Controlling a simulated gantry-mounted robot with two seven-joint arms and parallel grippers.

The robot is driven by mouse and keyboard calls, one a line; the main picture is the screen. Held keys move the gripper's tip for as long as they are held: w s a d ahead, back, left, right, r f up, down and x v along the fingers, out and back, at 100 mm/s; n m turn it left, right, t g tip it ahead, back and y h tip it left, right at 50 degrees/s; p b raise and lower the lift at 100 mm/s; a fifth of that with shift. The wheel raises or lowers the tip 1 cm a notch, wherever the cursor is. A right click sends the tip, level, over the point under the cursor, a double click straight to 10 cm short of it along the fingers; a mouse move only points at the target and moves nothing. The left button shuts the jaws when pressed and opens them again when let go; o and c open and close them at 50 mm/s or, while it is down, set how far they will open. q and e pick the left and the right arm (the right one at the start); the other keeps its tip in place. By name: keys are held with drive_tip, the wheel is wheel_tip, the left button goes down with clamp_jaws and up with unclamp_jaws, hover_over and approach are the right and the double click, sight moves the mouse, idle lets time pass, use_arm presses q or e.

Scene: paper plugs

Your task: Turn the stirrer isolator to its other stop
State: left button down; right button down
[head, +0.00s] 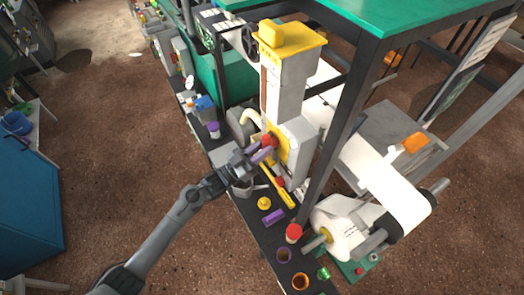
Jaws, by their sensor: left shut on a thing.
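The stirrer isolator appears to be the red rotary handle (270,140) on a yellow plate (284,150), on the front of a tall grey cabinet with a yellow top. My left gripper (263,153) reaches in from the lower left. Its purple-tinted fingertips are at the red handle and shut on it. The fingers partly cover the handle, so its exact angle is hard to tell. A second, smaller red knob (280,182) sits lower on the cabinet, apart from the gripper. My right gripper is not in view.
A dark bench (265,240) below the gripper carries a yellow knob-like piece (264,203), a purple block (274,217), a red-capped jar (293,233) and open cups. A green-topped frame with a dark post (340,115) stands right of the cabinet. A white paper roll (340,228) lies lower right.

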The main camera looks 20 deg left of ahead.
use_arm(q)
drive_tip(key=shift+m, duration=0.4)
drive_tip(key=c, duration=1)
unclamp_jaws()
drive_tip(key=shift+c, duration=0.2)
drive_tip(key=v, duration=1)
drive_tip(key=shift+s+a, duration=0.2)
drive_tip(key=shift+a, duration=0.1)
drive_tip(key=shift+f, duration=0.1)
